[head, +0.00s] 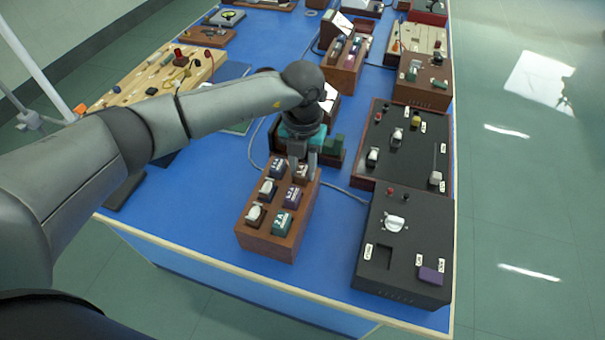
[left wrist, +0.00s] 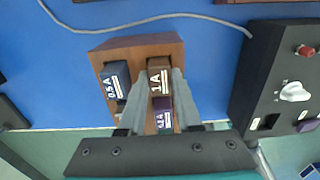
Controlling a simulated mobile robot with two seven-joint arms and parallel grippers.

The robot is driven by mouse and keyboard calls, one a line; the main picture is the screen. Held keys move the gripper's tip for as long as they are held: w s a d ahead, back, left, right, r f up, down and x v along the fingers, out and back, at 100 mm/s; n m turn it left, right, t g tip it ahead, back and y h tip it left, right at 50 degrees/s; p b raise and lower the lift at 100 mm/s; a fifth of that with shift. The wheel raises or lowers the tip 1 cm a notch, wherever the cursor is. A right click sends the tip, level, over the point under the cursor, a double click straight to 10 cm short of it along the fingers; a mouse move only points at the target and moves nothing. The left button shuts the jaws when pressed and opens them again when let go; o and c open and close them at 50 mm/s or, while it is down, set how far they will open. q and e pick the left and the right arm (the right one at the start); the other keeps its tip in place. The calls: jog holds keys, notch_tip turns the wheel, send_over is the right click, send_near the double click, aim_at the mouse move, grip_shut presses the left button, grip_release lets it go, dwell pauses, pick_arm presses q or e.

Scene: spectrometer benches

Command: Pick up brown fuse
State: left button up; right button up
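The brown fuse (left wrist: 158,78), marked 1A, sits upright in the far right place of a wooden fuse block (head: 262,243). In the head view the brown fuse (head: 301,173) shows partly, between the fingers. My left gripper (head: 302,165) points down over it. In the left wrist view the fingers of my left gripper (left wrist: 159,80) stand on either side of the brown fuse, with a narrow gap that looks open. Whether a fingertip touches it I cannot tell. My right gripper is not in view.
The block also holds a dark blue fuse (left wrist: 115,82), a purple fuse (head: 292,196), a green fuse (head: 282,222) and pale-topped ones, close together. A black box with a white knob (head: 394,223) stands to the right. Blue bench top (head: 335,240) is clear between them.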

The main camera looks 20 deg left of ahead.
aim_at(303, 170)
pick_arm(q)
grip_shut()
jog(key=shift+r, duration=0.1)
notch_tip(303, 170, up, 23)
jog(key=p, duration=0.3)
dwell(0.8)
